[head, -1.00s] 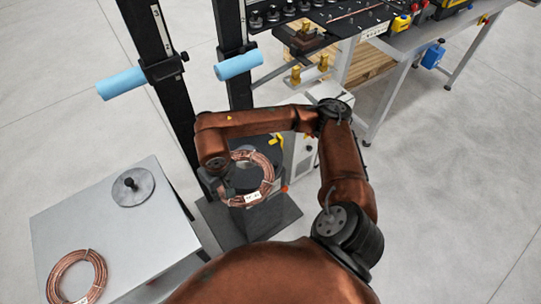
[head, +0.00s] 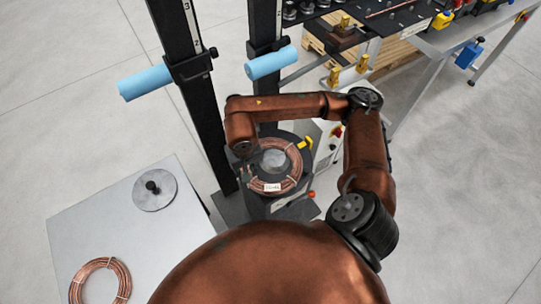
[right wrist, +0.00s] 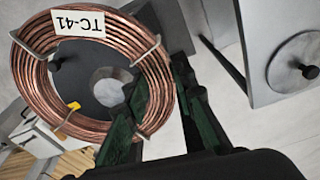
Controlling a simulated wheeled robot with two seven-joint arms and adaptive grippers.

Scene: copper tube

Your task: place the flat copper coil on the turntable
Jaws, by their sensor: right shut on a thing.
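The flat copper coil (head: 290,181), with a white label, is over the dark round turntable (head: 302,211) in the head view. It also shows in the right wrist view (right wrist: 29,73), with its label reading TC-41. The turntable's grey centre shows through the coil's ring; I cannot tell whether the coil touches the turntable. My right gripper (right wrist: 157,97) is shut on the coil's rim in the right wrist view. In the head view this gripper is mostly hidden under its arm at the coil's left side. My left gripper is not in view.
A grey table (head: 95,222) at left holds a second copper coil (head: 77,287) and a metal disc with a black knob (head: 154,190). Black posts with blue rollers (head: 146,83) stand behind the turntable. A workbench (head: 425,45) is at the upper right.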

